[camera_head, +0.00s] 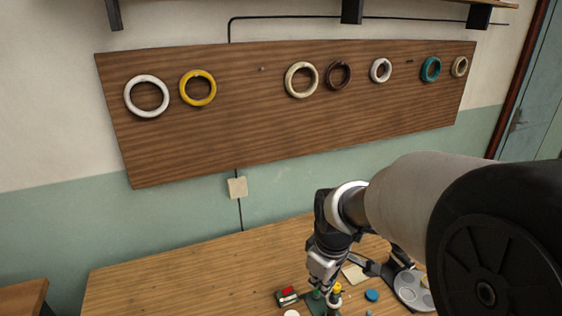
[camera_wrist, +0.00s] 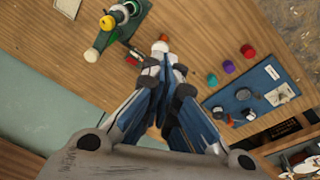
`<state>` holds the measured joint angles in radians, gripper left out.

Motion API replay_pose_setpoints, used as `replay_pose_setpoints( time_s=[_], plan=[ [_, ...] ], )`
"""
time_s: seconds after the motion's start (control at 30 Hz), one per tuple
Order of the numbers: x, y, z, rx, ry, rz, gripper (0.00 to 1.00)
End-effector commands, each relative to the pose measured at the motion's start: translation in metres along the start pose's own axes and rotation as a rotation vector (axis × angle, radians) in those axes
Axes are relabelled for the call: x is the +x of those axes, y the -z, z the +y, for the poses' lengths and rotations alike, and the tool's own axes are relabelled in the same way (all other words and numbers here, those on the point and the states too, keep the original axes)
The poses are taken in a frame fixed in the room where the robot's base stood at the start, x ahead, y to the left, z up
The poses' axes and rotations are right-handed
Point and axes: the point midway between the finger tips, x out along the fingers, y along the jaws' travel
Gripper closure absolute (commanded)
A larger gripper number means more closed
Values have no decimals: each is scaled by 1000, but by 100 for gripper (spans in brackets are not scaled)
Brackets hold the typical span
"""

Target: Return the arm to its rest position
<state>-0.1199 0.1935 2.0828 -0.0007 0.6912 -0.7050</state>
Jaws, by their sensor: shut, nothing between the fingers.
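My arm reaches in from the right edge of the head view, bent over the wooden table (camera_head: 150,285). My gripper (camera_head: 322,272) points down toward small items near the table's front. In the wrist view my gripper (camera_wrist: 165,62) has its fingers together, with nothing held between them. A white round piece (camera_wrist: 160,46) shows just past the fingertips; I cannot tell if they touch it. A green stand (camera_wrist: 108,35) with a yellow knob (camera_wrist: 107,22) lies beyond the fingers, to the left.
Several rings, such as a white ring (camera_head: 147,96) and a yellow ring (camera_head: 198,88), hang on a wooden wall board (camera_head: 230,125). A blue tray (camera_wrist: 270,75) and coloured caps, one purple (camera_wrist: 228,66), lie right of the fingers. The table's left part is clear.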

Motion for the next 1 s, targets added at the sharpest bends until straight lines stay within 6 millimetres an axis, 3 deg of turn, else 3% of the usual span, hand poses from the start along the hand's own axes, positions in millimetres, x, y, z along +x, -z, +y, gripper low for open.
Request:
replay_pose_setpoints(
  time_s=[0.03,0.2,0.4,0.53,0.7,1.0],
  plan=[
    [-20,-12,-4,61,-18,19,100],
    [-70,-56,-27,283,-58,69,100],
    [-105,-110,-63,541,-94,135,100],
    [-114,-139,-85,681,-109,174,100],
    [-115,-160,-102,792,-117,205,100],
    [-116,-165,-107,822,-118,212,100]
  ],
)
